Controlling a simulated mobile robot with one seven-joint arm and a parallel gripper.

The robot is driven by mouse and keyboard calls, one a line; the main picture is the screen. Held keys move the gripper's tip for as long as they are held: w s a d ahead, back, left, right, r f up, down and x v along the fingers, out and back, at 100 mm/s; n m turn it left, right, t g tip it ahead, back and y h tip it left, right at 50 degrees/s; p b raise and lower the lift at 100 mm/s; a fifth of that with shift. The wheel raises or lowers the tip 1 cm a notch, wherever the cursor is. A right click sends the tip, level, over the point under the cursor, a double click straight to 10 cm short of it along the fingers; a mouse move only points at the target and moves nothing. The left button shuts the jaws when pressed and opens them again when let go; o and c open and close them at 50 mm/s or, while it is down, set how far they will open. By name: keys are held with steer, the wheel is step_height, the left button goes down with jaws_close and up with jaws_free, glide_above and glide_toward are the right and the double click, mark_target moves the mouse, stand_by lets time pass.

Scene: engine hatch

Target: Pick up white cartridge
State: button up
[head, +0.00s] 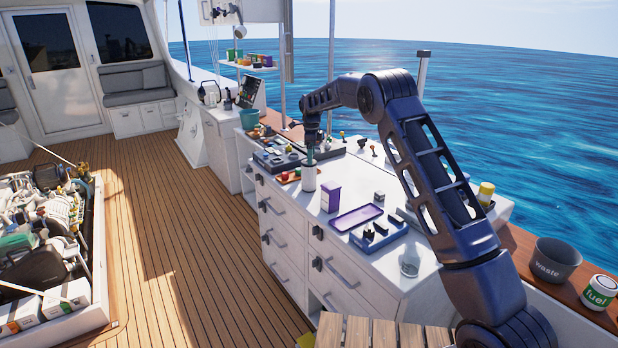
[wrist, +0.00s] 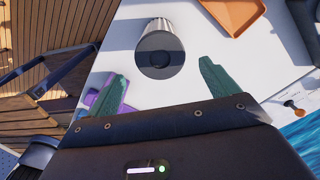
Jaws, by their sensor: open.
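The white cartridge (head: 309,179) stands upright on the white counter, near its front edge. In the wrist view the cartridge (wrist: 158,48) is seen from above, with a dark round top and pale, shaded sides. My gripper (head: 310,157) is above the cartridge in the head view, pointing down. In the wrist view my gripper (wrist: 163,70) has its two green fingers spread wide and nothing between them. The cartridge's top lies just beyond the fingertips, roughly centred between them. Whether the fingers touch it cannot be told.
An orange tray (wrist: 232,14) lies close to the cartridge. A purple box (head: 331,196) and a purple tray (head: 356,217) stand to the right in the head view. A dark tray (head: 277,160) of parts lies behind. Drawers (head: 285,235) front the counter.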

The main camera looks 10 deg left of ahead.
mark_target(309, 172)
step_height(309, 172, down, 4)
steer(key=shift+f, duration=0.15)
steer(key=shift+a+f, duration=0.25)
steer(key=shift+f, duration=1.05)
steer(key=shift+a+f, duration=0.25)
steer(key=shift+f, duration=1.05)
steer(key=c, duration=1.1)
